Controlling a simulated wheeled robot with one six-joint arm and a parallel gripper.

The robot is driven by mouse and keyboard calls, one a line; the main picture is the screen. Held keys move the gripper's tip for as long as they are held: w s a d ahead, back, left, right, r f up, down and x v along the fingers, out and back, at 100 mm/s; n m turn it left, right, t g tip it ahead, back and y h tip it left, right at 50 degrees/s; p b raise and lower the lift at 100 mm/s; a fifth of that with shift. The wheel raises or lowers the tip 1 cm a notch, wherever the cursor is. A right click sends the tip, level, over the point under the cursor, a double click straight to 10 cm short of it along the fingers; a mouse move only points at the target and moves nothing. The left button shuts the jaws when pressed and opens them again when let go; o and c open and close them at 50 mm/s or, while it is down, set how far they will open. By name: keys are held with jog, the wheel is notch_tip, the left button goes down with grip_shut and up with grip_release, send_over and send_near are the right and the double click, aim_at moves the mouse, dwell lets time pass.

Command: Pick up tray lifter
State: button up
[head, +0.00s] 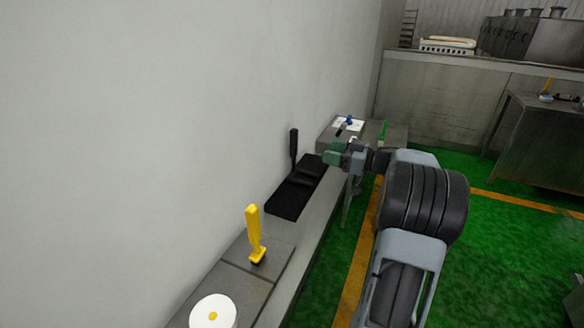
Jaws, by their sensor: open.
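A long metal bench (312,222) runs along the wall in the head view. On it lies a flat black piece (287,201) with an upright black handle (294,148) at its wall side. Nearer stands a yellow-handled tool (254,232), upright, with a dark foot. I cannot tell for sure which of these is the tray lifter. My gripper (335,153) is at the far end of the bench, to the right of the black handle and apart from it. It is open and appears empty; its fingertips are small and hard to make out.
A white roll (213,312) with a yellow centre stands at the bench's near end. A grey box (340,131) with a white top and small blue and black items is behind my gripper. The wall closes off the left; green floor (490,245) is open at right.

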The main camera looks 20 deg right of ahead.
aim_at(297, 143)
jog(key=x, duration=0.6)
jog(key=shift+w+a+p, duration=0.2)
jog(key=shift+w+p, duration=0.05)
jog(key=shift+p, duration=0.05)
jog(key=shift+r+p+x, duration=0.2)
jog(key=shift+p+x, duration=0.35)
jog(key=shift+x, duration=2.1)
jog(key=shift+c, duration=0.2)
grip_shut()
